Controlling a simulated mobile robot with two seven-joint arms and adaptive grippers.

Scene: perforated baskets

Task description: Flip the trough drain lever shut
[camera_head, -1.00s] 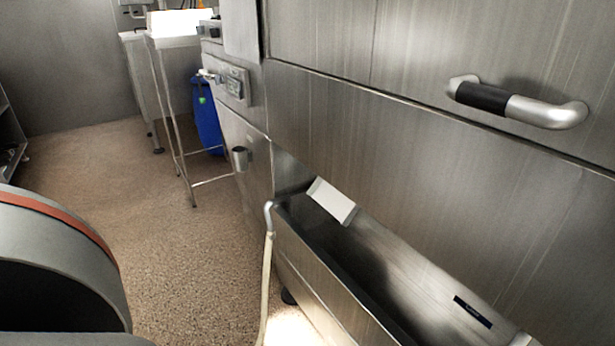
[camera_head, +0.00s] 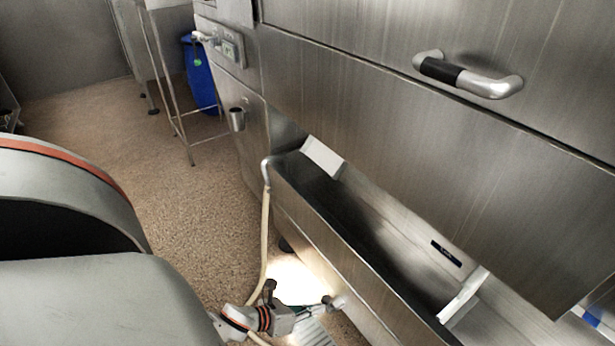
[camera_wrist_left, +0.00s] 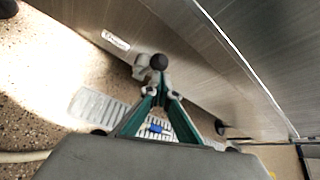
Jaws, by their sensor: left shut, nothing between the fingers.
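The steel trough (camera_head: 330,247) runs diagonally along the machine's lower front. In the left wrist view, a pale grey drain fitting with a dark round knob (camera_wrist_left: 158,62), seemingly the drain lever, sticks out from the trough's outer wall (camera_wrist_left: 195,85). In the head view the fitting (camera_head: 339,301) is small beside my gripper, and its lever position is unclear. My left gripper (camera_head: 318,304) is low beside the trough. In the wrist view its green fingers (camera_wrist_left: 161,92) are shut and empty, with the tips just below the knob. I cannot tell whether they touch it. My right gripper is out of view.
A floor grate (camera_wrist_left: 98,106) lies below the fitting. A beige hose (camera_head: 265,235) hangs from a bent pipe at the trough's far end, close to my left arm. A bar handle (camera_head: 468,76) protrudes from the machine's upper panel. Open floor (camera_head: 130,140) lies to the left.

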